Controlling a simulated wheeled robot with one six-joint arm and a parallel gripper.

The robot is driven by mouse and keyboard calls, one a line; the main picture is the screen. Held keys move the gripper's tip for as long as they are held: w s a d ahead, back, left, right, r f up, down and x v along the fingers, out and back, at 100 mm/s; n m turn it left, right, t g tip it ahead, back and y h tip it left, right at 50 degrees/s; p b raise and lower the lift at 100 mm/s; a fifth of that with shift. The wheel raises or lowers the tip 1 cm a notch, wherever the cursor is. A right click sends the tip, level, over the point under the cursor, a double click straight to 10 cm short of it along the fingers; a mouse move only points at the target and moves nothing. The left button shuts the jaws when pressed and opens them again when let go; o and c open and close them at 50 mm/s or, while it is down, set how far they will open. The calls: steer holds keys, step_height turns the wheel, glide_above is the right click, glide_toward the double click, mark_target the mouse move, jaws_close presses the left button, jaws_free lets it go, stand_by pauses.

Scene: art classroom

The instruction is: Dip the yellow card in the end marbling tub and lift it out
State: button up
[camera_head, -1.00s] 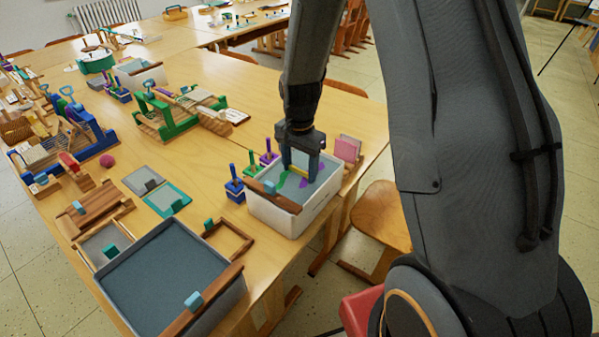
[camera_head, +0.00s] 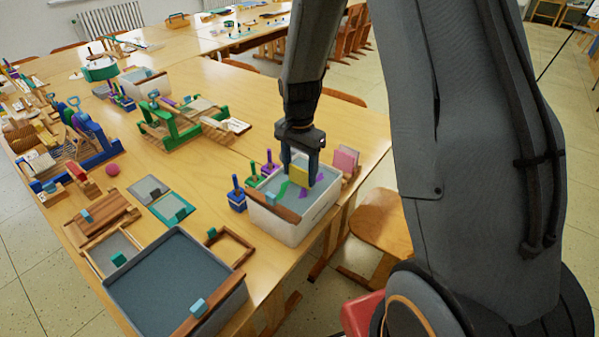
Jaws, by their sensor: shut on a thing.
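The yellow card (camera_head: 298,174) is upright between the fingers of my gripper (camera_head: 301,178), which is shut on it. The fingers partly cover the card. The card is over the end marbling tub (camera_head: 298,228), a white tub with grey-blue liquid and green and purple colour patches. I cannot tell whether the card's lower edge touches the liquid. A brown wooden bar (camera_head: 274,207) lies across the tub's near left side.
Pink cards (camera_head: 345,159) stand just behind the tub to the right. Small blue, green and purple pots (camera_head: 237,197) stand along its left. A large grey tray (camera_head: 170,275) and an empty wooden frame (camera_head: 231,245) are nearer.

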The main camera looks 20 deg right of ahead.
steer(key=shift+r+p, duration=1.9)
steer(key=shift+r, duration=0.85)
steer(key=shift+r, duration=0.15)
step_height(320, 180, up, 5)
steer(key=p, duration=0.3)
steer(key=shift+r+p, duration=0.1)
steer(key=shift+p, duration=0.3)
steer(key=shift+a, duration=0.1)
